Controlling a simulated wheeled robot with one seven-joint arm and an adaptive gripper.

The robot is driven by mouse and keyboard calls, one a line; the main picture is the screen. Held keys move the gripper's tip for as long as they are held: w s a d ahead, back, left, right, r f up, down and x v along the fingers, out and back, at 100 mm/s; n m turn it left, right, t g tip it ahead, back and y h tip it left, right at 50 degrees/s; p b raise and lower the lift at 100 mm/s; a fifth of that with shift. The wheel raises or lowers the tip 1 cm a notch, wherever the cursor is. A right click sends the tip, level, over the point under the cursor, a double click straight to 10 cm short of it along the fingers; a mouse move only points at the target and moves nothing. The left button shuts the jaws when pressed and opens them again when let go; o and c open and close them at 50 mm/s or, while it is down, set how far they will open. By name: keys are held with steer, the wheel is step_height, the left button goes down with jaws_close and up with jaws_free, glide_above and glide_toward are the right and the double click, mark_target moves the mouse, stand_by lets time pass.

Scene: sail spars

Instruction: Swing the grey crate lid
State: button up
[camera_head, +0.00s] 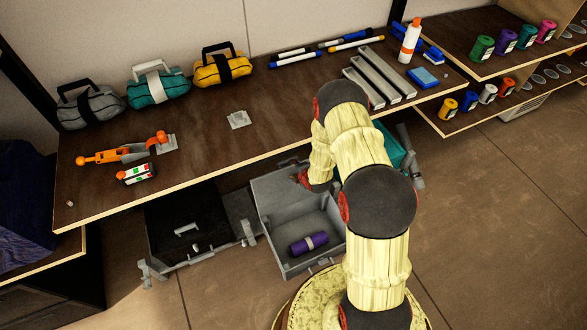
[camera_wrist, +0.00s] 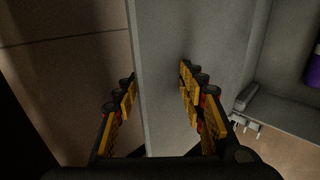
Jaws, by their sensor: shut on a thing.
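The grey crate (camera_head: 283,258) stands open on the floor below the shelf's front edge, with a purple roll (camera_head: 308,243) inside. Its grey lid (camera_head: 275,187) appears raised at the back of the crate. In the wrist view the grey panel of the lid (camera_wrist: 165,110) runs between the fingers of my gripper (camera_wrist: 156,88), which is shut on it near its edge. The purple roll (camera_wrist: 313,68) shows at the right edge there. In the head view my arm covers the crate's right side and most of my gripper.
A black case (camera_head: 185,225) lies left of the crate, with grey clamp-like parts around it. The wooden shelf (camera_head: 200,150) hangs above, bearing bags (camera_head: 158,85), tools and grey bars. A teal thing (camera_head: 390,145) is partly hidden right of my arm. Open floor (camera_head: 480,220) lies to the right.

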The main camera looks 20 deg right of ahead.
steer(key=shift+s+a+f, duration=0.1)
steer(key=shift+s+f, duration=0.2)
steer(key=shift+s+r+p, duration=0.15)
steer(key=shift+s+r, duration=0.1)
steer(key=shift+s, duration=0.6)
steer(key=shift+s+r+p, duration=0.2)
steer(key=shift+s, duration=0.65)
steer(key=shift+s+r+p, duration=0.15)
steer(key=shift+s+r, duration=0.1)
steer(key=shift+s, duration=0.6)
steer(key=c, duration=0.4)
steer(key=shift+s, duration=1.1)
steer(key=o, duration=0.6)
steer(key=shift+r, duration=0.1)
steer(key=o, duration=0.5)
steer(key=shift+s, duration=0.1)
steer(key=v, duration=1.1)
steer(key=shift+s+r, duration=0.3)
